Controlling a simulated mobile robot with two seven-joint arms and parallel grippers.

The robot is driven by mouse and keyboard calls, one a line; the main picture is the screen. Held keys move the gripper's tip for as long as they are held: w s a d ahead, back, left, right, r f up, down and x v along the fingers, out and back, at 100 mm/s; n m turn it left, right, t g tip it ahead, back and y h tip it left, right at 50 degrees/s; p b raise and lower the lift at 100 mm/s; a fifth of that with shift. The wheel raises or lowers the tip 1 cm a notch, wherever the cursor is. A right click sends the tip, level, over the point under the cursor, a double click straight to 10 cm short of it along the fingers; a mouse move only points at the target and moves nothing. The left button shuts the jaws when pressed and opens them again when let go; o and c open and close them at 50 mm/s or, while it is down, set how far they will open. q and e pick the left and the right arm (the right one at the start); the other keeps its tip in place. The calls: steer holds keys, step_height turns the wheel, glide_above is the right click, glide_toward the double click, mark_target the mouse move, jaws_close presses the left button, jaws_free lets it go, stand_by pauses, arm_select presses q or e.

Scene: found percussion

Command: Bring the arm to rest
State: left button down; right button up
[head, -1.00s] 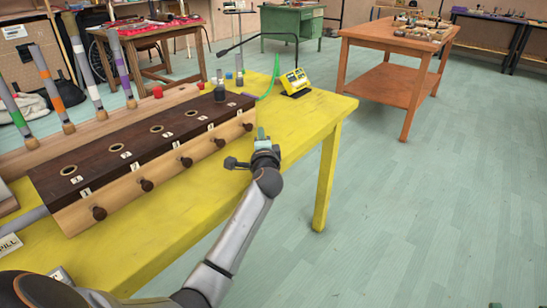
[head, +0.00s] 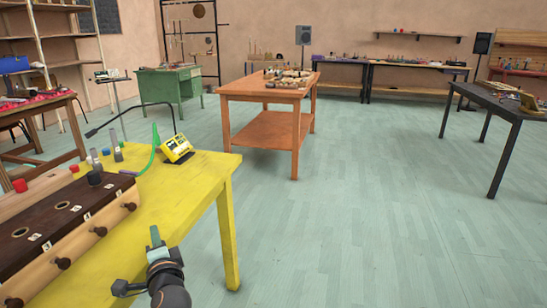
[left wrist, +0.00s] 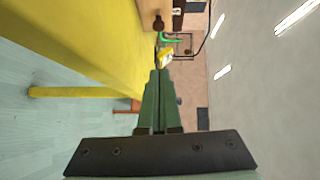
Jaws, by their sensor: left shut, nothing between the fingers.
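My left gripper (head: 155,237) is at the bottom of the head view, by the front edge of the yellow table (head: 175,205). Its green fingers are shut with nothing between them. In the left wrist view the fingers (left wrist: 160,78) lie together, pointing away from the camera. Nothing touches the fingertips there. My right gripper is in neither view.
A dark-topped wooden box with knobs (head: 82,215) stands on the table to the gripper's left. A yellow device (head: 177,148) and a green tube (head: 153,150) sit farther back. An orange table (head: 268,90) stands beyond. The floor (head: 380,220) to the right is clear.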

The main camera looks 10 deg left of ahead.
arm_select(q)
steer(key=s+d+f+n+t+h, duration=0.15)
steer(key=s+d+f+h, duration=0.25)
steer(key=s+d+h, duration=0.45)
steer(key=s+d+f+n+t+h, duration=0.1)
steer(key=s+d+f+t+h, duration=0.15)
steer(key=s+d+h, duration=0.6)
steer(key=s+d+f+n+g+y+p, duration=0.1)
steer(key=s+g+p, duration=0.3)
steer(key=p, duration=0.7)
steer(key=s+d+n+g+y+p, duration=0.1)
steer(key=s+n+g+p, duration=0.3)
steer(key=p, duration=0.7)
steer(key=shift+s+d+f+y, duration=0.4)
steer(key=shift+s+y, duration=0.1)
steer(key=shift+y, duration=0.4)
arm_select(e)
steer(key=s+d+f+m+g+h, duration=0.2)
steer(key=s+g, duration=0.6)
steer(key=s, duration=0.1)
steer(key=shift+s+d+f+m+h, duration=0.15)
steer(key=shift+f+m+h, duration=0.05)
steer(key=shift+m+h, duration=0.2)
arm_select(q)
steer(key=shift+s+a, duration=0.1)
steer(key=shift+a, duration=0.1)
